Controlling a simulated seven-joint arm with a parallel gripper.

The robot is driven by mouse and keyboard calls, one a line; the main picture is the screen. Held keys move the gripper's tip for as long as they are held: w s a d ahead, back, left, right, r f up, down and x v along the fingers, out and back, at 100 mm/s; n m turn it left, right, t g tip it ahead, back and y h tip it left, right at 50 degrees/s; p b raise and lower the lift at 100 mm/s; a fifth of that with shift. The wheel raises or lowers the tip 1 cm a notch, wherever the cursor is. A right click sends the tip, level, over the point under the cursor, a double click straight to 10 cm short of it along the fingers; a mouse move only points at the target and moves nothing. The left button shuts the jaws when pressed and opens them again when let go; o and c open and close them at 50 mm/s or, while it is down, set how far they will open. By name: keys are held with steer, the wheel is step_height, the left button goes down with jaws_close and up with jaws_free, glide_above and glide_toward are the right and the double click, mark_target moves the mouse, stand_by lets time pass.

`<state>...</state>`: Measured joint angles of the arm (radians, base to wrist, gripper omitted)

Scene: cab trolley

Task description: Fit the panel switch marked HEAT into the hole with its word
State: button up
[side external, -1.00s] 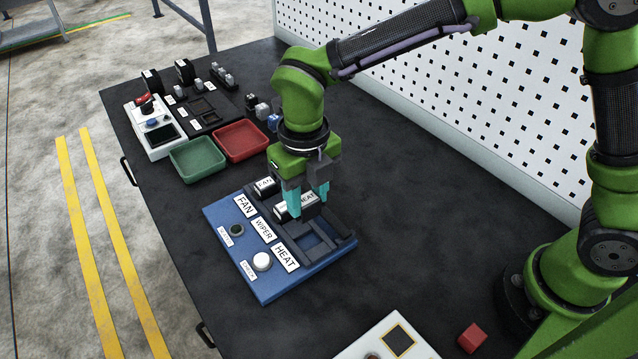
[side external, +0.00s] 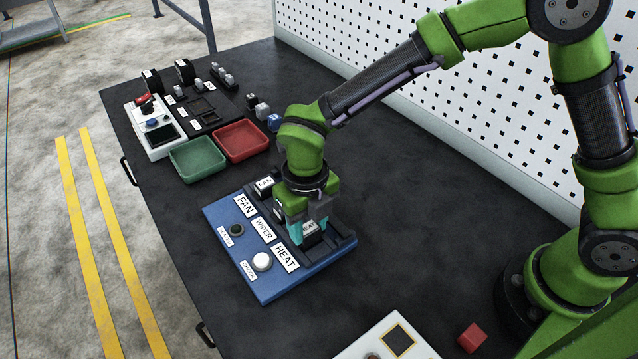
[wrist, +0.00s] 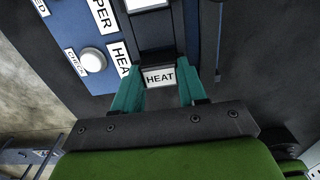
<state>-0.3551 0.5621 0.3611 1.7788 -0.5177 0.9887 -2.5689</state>
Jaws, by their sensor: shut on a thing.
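My gripper (side external: 309,232) has teal fingers and is shut on the HEAT switch (side external: 310,227), a dark block with a white face marked HEAT. The switch also shows between the fingertips in the wrist view (wrist: 160,77). It is low over the near end of the dark slotted frame on the blue panel (side external: 222,215), in line with the HEAT label (side external: 286,258). The fingers hide the hole and the underside of the switch, so I cannot tell whether it is in the hole or above it. A FAN switch (side external: 264,185) sits by the FAN label (side external: 244,206).
The panel also bears the WIPER label (side external: 263,230), a white button (side external: 262,261) and a dark green button (side external: 237,229). Green (side external: 197,160) and red (side external: 241,140) trays stand behind. A red block (side external: 472,337) lies front right. Table right of the panel is clear.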

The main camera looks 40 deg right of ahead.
steer(key=shift+f, duration=0.55)
stand_by(0.5)
stand_by(0.4)
steer(key=o, duration=1.1)
steer(key=shift+r, duration=0.1)
